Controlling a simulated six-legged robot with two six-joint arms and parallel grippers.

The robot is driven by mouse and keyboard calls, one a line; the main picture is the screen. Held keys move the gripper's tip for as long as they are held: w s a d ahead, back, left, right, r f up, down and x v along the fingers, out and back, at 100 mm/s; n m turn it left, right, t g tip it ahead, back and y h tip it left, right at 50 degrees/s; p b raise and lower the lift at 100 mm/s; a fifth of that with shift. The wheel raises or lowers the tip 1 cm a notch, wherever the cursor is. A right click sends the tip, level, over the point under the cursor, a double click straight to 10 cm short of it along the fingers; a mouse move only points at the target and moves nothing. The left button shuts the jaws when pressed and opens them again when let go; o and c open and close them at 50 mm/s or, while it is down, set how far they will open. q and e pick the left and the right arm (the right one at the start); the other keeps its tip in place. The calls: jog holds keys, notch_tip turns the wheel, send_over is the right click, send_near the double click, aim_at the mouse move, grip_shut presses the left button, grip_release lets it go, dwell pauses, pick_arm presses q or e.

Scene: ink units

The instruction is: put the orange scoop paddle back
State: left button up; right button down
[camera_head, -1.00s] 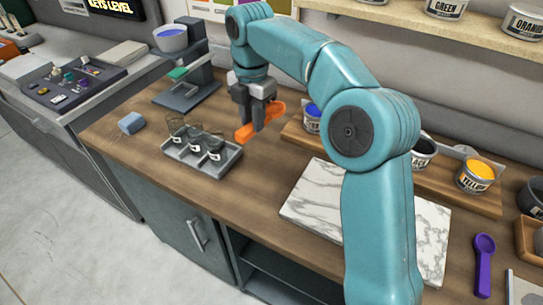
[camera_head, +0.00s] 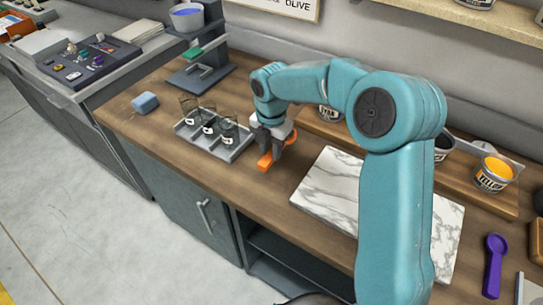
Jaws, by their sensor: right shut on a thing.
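The orange scoop paddle (camera_head: 265,162) is in my right gripper (camera_head: 269,147), just right of the grey tray with glass jars. The gripper is shut on it and points down. The paddle is low over the wooden counter; I cannot tell whether it touches the wood. The gripper and wrist hide part of the paddle. My left gripper is not in view.
The grey tray (camera_head: 236,154) holds several small jars. A white marble slab (camera_head: 325,182) lies to the right. A purple scoop (camera_head: 494,262) lies at far right.

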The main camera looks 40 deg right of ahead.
aim_at(271, 157)
notch_tip(271, 157, down, 3)
jog(key=shift+s+r, duration=0.1)
jog(key=shift+d+f, duration=0.1)
jog(key=shift+f, duration=0.25)
jog(key=shift+f, duration=0.1)
jog(key=c, duration=0.9)
grip_release()
jog(key=shift+r, duration=0.25)
notch_tip(271, 157, up, 12)
